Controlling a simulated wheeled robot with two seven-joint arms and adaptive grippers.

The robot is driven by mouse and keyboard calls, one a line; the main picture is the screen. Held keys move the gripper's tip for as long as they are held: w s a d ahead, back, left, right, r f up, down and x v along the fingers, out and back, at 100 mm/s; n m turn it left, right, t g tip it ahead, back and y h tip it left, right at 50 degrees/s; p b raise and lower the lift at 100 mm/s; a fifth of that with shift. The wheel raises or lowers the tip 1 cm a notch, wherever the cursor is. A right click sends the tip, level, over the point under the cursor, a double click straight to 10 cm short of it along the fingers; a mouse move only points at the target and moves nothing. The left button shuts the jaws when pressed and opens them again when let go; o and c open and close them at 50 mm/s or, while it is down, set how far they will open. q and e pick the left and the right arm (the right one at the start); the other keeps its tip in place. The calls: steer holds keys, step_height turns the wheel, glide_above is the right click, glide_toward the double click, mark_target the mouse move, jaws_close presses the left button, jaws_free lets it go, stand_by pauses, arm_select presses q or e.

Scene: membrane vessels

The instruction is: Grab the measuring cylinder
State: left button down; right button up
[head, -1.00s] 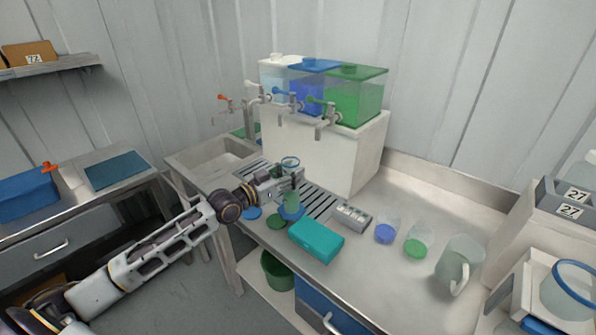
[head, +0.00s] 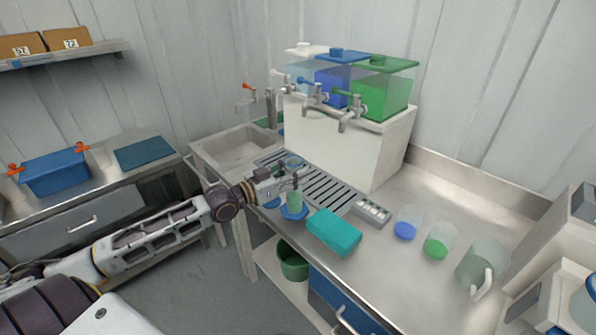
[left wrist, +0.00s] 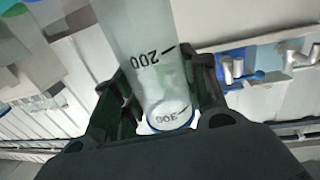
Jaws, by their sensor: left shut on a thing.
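The measuring cylinder (head: 294,199) is clear with a greenish tint, a blue rim and a blue foot, and looks upright in the head view. My left gripper (head: 291,184) is shut around its upper part. In the left wrist view the cylinder (left wrist: 152,62) sits between the dark fingers of the gripper (left wrist: 165,95), with marks 200 and 300 showing. The foot is near the counter's front edge; I cannot tell whether it touches the counter. My right gripper is not in view.
A teal box (head: 334,232) lies right of the cylinder, with a drain grid (head: 322,186) behind. A small control box (head: 372,212), two beakers (head: 406,222) (head: 440,240) and a jug (head: 481,264) stand further right. Tanks with taps (head: 381,92) stand at the back.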

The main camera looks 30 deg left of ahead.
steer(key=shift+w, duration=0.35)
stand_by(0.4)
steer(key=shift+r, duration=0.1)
